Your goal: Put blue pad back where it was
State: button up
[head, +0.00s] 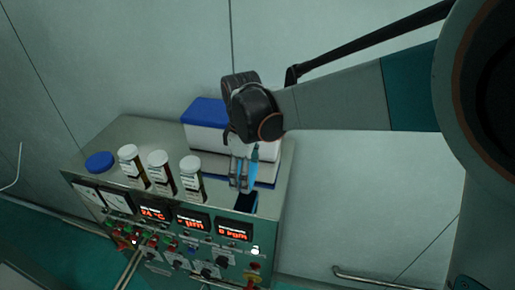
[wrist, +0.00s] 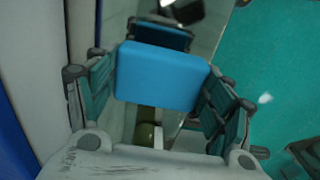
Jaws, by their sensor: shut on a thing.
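My gripper (head: 243,178) is above the right end of the machine's top, in front of the white box. It is shut on the blue pad (wrist: 158,76), a bright blue block with rounded corners, between its fingers in the wrist view. In the head view only a thin light-blue part of the pad (head: 254,165) shows beside the fingers. A dark rectangular spot with blue in it (head: 246,203) lies on the machine's top just below the gripper. In the wrist view a dark recess-like shape (wrist: 160,32) shows beyond the pad. I cannot tell its depth.
Several white-capped bottles (head: 160,172) stand along the machine's front edge, left of the gripper. A round blue disc (head: 99,161) lies at the left end. A white box with a blue lid (head: 206,112) is behind the gripper. Red displays (head: 193,221) and knobs cover the front panel.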

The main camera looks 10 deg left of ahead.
jog(key=shift+w+d+f, duration=0.1)
jog(key=shift+d+f, duration=0.1)
jog(key=shift+f, duration=0.3)
notch_tip(320, 180, down, 4)
jog(key=shift+a+r+b, duration=0.1)
jog(key=shift+a+b, duration=0.05)
jog(key=shift+b, duration=1.05)
jog(key=shift+r, duration=0.15)
jog(key=shift+f, duration=0.25)
jog(key=o, duration=1.1)
jog(key=shift+r, duration=0.1)
notch_tip(320, 180, up, 12)
jog(key=p, duration=0.6)
jog(key=shift+r+p, duration=0.2)
jog(key=shift+p, duration=0.2)
